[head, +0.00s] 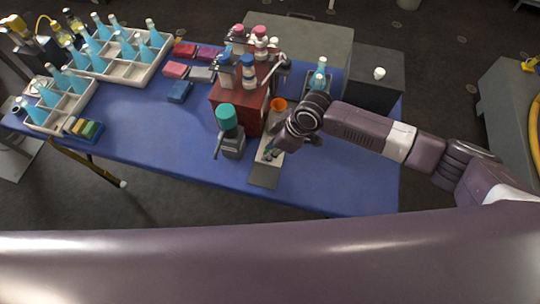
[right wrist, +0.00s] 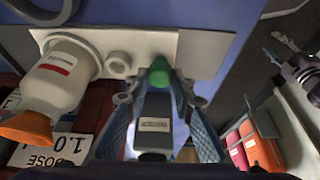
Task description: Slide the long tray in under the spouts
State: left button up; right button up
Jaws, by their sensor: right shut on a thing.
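The long tray (head: 264,176) is a narrow pale strip with a grey near end, lying on the blue table beside the red dispenser box (head: 226,101). Bottles stand on top of the box; its spouts are hard to make out. In the right wrist view the pale tray (right wrist: 205,50) carries a white bottle (right wrist: 62,75) with an orange funnel (right wrist: 28,130); the funnel (head: 278,104) shows beside the box in the head view. My right gripper (head: 270,152) is low over the tray. Its blue fingers (right wrist: 160,98) are shut around the green knob (right wrist: 160,76).
A dark box (head: 375,88) stands at the back right. White crates (head: 130,70) of blue bottles and coloured blocks (head: 180,91) are further left.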

aim_at(271, 137)
jog(key=shift+w+d+b, duration=0.35)
jog(key=shift+w+b, duration=0.25)
jog(key=shift+w, duration=0.5)
jog(key=shift+w+d+b, duration=0.4)
jog(key=shift+w+b, duration=0.15)
jog(key=shift+w, duration=0.5)
jog(key=shift+w+d+b, duration=0.35)
jog(key=shift+w+b, duration=0.25)
jog(key=shift+w, duration=0.5)
jog(key=o, duration=0.8)
jog(key=shift+o, duration=0.2)
notch_tip(271, 137, up, 7)
jog(key=p, duration=0.6)
jog(key=shift+p, duration=0.4)
